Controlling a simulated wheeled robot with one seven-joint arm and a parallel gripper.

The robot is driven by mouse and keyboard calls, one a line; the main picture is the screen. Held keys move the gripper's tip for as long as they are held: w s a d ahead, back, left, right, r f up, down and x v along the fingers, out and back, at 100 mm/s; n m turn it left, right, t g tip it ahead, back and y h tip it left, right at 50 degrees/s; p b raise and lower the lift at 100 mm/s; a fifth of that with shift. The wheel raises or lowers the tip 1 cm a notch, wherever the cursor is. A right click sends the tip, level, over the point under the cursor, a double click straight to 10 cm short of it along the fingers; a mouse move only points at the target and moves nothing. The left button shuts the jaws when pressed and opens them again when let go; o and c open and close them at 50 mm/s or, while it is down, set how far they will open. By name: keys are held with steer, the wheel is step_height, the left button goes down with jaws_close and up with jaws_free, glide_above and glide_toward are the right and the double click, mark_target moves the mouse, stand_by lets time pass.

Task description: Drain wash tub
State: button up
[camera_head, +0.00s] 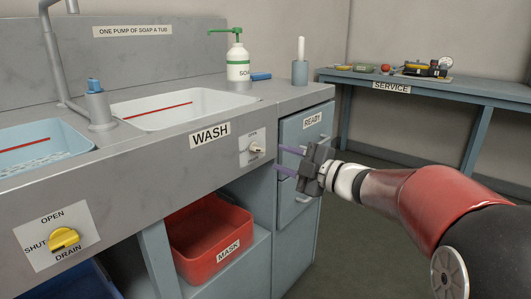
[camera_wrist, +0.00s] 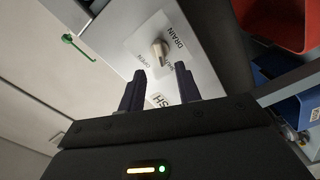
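The white wash tub (camera_head: 225,103) is set in the grey counter, with a red line on its inner wall; I cannot tell its water level. Below it, left of the drawers, the pale wash drain knob (camera_head: 256,148) sits on a white plate marked OPEN at the top. The same knob (camera_wrist: 160,48) shows in the wrist view, on the plate with OPEN and DRAIN lettering. My gripper (camera_head: 277,161) is open and empty, its purple fingers pointing at the counter front. In the wrist view my gripper (camera_wrist: 160,72) has the knob ahead, roughly centred between the fingertips and seemingly apart from them.
A yellow drain knob (camera_head: 64,239) serves the blue tub (camera_head: 38,150) at left. A red MASK bin (camera_head: 211,240) sits on the shelf below. READY drawers (camera_head: 303,130) stand right by my gripper. A soap bottle (camera_head: 238,65) stands on the counter. A service bench (camera_head: 450,88) is behind.

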mark_target(261, 151)
steer(key=x, duration=0.6)
steer(key=shift+w+a, duration=0.15)
steer(key=shift+a, duration=0.05)
jaws_close()
